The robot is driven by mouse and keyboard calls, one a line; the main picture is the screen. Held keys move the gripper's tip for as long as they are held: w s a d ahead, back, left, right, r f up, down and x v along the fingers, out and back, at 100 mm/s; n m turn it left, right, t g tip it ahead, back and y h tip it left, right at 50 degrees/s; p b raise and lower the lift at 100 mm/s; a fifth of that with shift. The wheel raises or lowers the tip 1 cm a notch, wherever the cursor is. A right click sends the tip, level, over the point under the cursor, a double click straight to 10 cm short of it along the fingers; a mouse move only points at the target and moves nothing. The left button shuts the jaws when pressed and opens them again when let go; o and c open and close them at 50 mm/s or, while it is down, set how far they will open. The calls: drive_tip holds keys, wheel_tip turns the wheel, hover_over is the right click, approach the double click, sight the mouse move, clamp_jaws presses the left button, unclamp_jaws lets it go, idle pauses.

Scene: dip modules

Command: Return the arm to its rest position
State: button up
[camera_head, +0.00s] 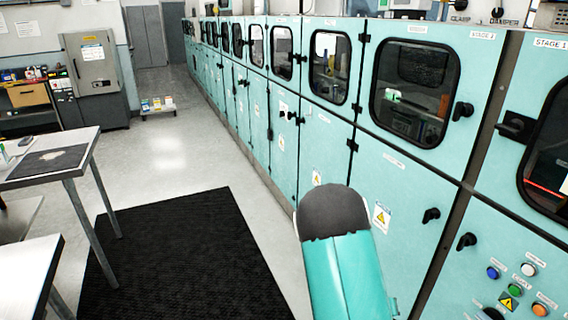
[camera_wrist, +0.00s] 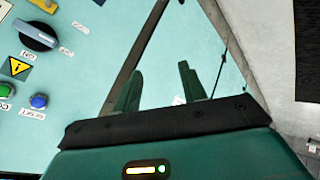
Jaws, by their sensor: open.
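My arm (camera_head: 345,265) shows in the head view as a teal link with a dark rounded cap, in front of the teal cabinets at the lower middle. My gripper is out of sight in the head view. In the wrist view my gripper (camera_wrist: 160,86) shows two dark green fingers standing apart, with nothing between them. It is open and empty. Behind the fingers is a teal cabinet front, and the control panel with a black knob (camera_wrist: 36,36) lies to the left.
A long row of teal cabinets (camera_head: 412,185) with windows and black handles runs along the right. Buttons (camera_head: 515,290) sit at the lower right. A black mat (camera_head: 185,260) lies on the open floor. Tables (camera_head: 45,165) stand at the left. A grey cabinet (camera_head: 93,65) stands farther back.

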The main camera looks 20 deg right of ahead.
drive_tip(key=w+a+r+n+t+y, duration=0.1)
drive_tip(key=w+a+r+t+y, duration=0.2)
drive_tip(key=a+r+y, duration=1.15)
drive_tip(key=s+a+r+n+h, duration=0.1)
drive_tip(key=s+a+r+h, duration=0.2)
drive_tip(key=s+a+r, duration=0.4)
drive_tip(key=s+a+r+n+g+h, duration=0.1)
drive_tip(key=s+a+r+n+h, duration=0.1)
drive_tip(key=s+a+r, duration=0.5)
drive_tip(key=s+r+h, duration=0.1)
drive_tip(key=s+r, duration=0.2)
drive_tip(key=r, duration=0.3)
drive_tip(key=shift+s+r, duration=0.15)
drive_tip(key=shift+r, duration=0.15)
drive_tip(key=shift+c, duration=0.6)
drive_tip(key=shift+d, duration=0.1)
